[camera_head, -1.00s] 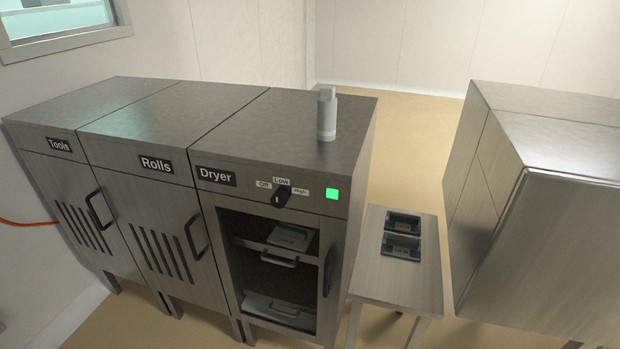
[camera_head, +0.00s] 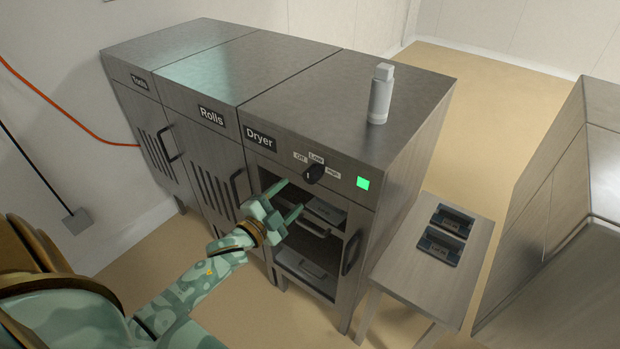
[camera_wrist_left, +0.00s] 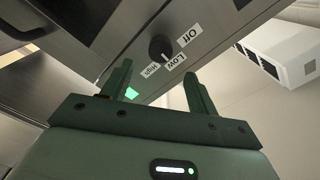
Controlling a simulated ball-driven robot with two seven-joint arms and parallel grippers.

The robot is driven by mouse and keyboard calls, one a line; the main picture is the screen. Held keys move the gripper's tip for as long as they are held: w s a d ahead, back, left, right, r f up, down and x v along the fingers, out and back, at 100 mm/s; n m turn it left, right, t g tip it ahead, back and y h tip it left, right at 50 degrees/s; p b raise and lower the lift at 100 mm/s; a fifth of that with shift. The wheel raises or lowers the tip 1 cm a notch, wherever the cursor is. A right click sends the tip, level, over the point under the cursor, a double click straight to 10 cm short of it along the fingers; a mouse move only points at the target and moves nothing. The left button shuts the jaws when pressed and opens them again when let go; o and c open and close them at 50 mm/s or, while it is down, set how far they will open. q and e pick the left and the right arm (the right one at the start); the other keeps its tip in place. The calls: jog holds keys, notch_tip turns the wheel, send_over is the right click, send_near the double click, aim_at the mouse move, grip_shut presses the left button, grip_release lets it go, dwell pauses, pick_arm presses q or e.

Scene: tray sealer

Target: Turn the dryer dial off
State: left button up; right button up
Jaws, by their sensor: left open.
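The dryer (camera_head: 320,95) is a steel cabinet with a black round dial (camera_head: 313,174) on its front panel. Labels Off, Low and High sit around the dial; I cannot tell surely which one it points at. The dial also shows in the left wrist view (camera_wrist_left: 160,47), beyond and between my fingertips. My left gripper (camera_head: 293,197) is open and empty, in front of the dryer, below and left of the dial in the head view. It shows in the left wrist view (camera_wrist_left: 158,74) with its fingers apart, not visibly touching the dial. My right gripper is out of view.
A green light (camera_head: 363,183) glows right of the dial. Below, the dryer's open front shows trays (camera_head: 325,211) and a handle. A grey bottle (camera_head: 380,94) stands on top. A small table (camera_head: 410,285) with dark trays stands at right. The Rolls cabinet (camera_head: 200,150) adjoins at left.

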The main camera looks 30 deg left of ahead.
aim_at(308, 179)
pick_arm(q)
jog(key=w, duration=0.8)
jog(key=shift+w+d, duration=0.3)
jog(key=c, duration=1)
